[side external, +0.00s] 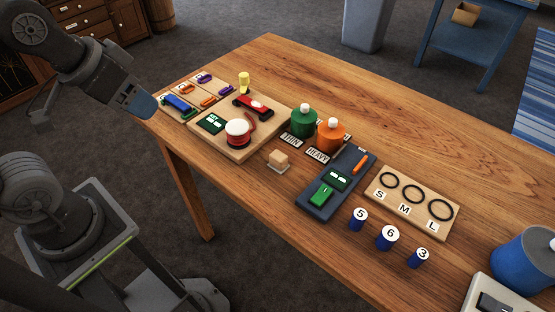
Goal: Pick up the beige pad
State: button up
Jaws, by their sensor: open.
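A small beige pad (279,158) sits on a pale square base on the wooden table, near the table's front edge. It stands to the right of the wooden board with the red-and-white spool, and to the left of the dark blue tray. My gripper (137,117) is at the upper left, raised off the table's left end and well apart from the pad. Its jaws are open and nothing shows between them; one blue-grey finger shows clearly.
Near the pad are a green bottle (303,122), an orange bottle (330,136), a spool (238,132) and a dark blue tray (312,204). A ring board (449,227) and numbered blue cylinders (387,240) lie to the right. The table's far side (400,110) is clear.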

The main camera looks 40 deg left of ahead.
jog(key=m+g, duration=0.6)
jog(key=m, duration=1.2)
send_over(279, 156)
notch_tip(279, 156, down, 10)
jog(key=f, duration=0.7)
jog(key=shift+s+f, duration=0.25)
jog(key=shift+w+f, duration=0.15)
jog(key=shift+f, duration=1.35)
jog(key=shift+w+f, duration=0.15)
jog(key=shift+f, duration=1.3)
